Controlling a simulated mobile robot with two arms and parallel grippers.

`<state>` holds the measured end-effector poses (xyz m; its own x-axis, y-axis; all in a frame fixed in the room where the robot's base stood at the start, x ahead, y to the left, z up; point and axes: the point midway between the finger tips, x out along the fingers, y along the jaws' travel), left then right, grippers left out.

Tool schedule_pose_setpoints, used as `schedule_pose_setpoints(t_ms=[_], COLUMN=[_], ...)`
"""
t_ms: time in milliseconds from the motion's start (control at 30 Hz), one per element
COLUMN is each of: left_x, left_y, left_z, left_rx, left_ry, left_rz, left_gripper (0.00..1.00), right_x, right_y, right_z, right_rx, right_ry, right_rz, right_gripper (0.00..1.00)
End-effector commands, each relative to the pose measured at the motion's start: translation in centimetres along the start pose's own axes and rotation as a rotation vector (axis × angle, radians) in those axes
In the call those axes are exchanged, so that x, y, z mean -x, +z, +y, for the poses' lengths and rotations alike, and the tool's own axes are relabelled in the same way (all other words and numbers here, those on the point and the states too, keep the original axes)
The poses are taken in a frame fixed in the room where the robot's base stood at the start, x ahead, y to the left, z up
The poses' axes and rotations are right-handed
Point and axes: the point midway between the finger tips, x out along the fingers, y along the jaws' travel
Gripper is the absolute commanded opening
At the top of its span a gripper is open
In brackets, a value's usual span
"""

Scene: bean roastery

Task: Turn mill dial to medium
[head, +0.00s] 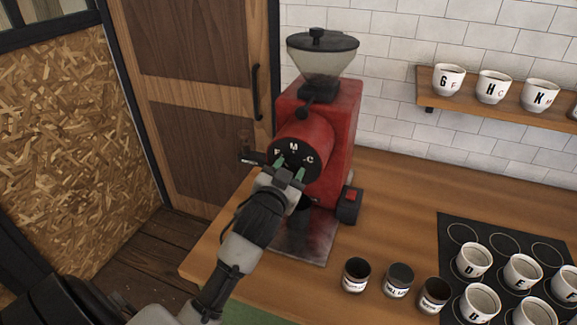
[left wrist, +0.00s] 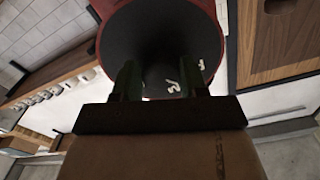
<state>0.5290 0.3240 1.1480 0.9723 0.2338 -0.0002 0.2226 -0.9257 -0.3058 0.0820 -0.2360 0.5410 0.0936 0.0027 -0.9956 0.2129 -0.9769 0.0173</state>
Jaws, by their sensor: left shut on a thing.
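The red mill (head: 325,130) stands on the wooden counter, with a clear hopper on top. Its round black dial (head: 294,147) faces me and carries the letters F, M and C, with M at the top. The dial also fills the upper middle of the left wrist view (left wrist: 150,45), where its letters appear turned. My left gripper (head: 288,172) is at the lower part of the dial face, its greenish fingers shut on the dial's grip. The grip and its pointer are hidden by the fingers, so I cannot tell the setting. My right gripper is not in view.
Several small dark jars (head: 399,279) stand on the counter right of the mill. A black mat (head: 455,215) holds several lettered cups. A wall shelf (head: 425,83) with more cups is at upper right. A wooden door (head: 190,75) is behind left.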

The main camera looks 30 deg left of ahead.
Motion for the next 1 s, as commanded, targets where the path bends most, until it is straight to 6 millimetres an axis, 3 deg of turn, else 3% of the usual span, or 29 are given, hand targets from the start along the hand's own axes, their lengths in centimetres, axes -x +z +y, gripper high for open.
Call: schedule_pose_setpoints(t_ms=[600, 1000], left_x=[0.0, 0.0], left_y=[-0.2, -0.1], left_z=[-0.1, -0.1], left_rx=[-0.546, -0.715], left_ry=[0.002, 0.001], left_rz=[0.0, 0.0], left_gripper=[0.19, 0.19], right_x=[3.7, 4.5], right_y=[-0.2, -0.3], right_z=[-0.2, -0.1], right_rx=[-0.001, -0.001], right_ry=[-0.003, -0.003], right_rz=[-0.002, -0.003], right_gripper=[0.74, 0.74])
